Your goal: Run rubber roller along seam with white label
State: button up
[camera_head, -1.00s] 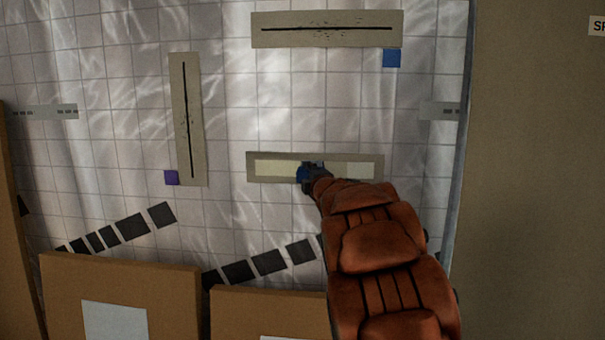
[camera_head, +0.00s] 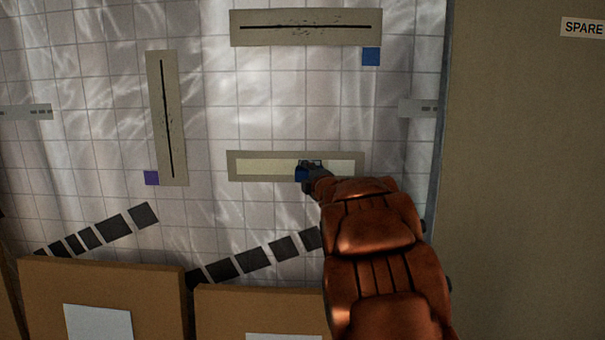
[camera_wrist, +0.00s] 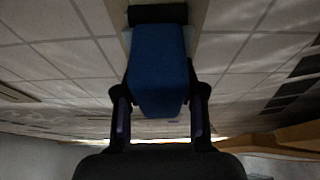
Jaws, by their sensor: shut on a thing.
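My gripper (camera_wrist: 159,95) is shut on the blue handle (camera_wrist: 158,60) of a roller. The black roller (camera_wrist: 158,14) at its far end is at the wall, against or very near a pale strip. In the head view, the blue handle (camera_head: 303,173) is over the lower horizontal plate (camera_head: 232,166), right of its middle. This plate has a cream strip (camera_head: 265,167) along it.
An upper plate (camera_head: 245,29) has a dark seam and a blue square (camera_head: 371,56). An upright plate (camera_head: 158,70) has a dark seam and a purple square (camera_head: 151,178). Brown boards (camera_head: 100,275) stand below. A beige panel (camera_head: 525,180) is at right.

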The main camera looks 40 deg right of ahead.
jog(key=s+d+p, duration=0.5)
jog(key=s+d, duration=0.3)
jog(key=d, duration=0.2)
jog(key=shift+d, duration=0.35)
dwell(1.1)
jog(key=s+a+b, duration=0.1)
jog(key=s+a, duration=0.2)
jog(key=s, duration=0.1)
jog(key=shift+s+a, duration=0.35)
jog(key=shift+a, duration=0.05)
dwell(0.3)
jog(key=shift+s+a+b, duration=0.3)
jog(key=shift+s+a, duration=0.6)
jog(key=shift+s, duration=0.3)
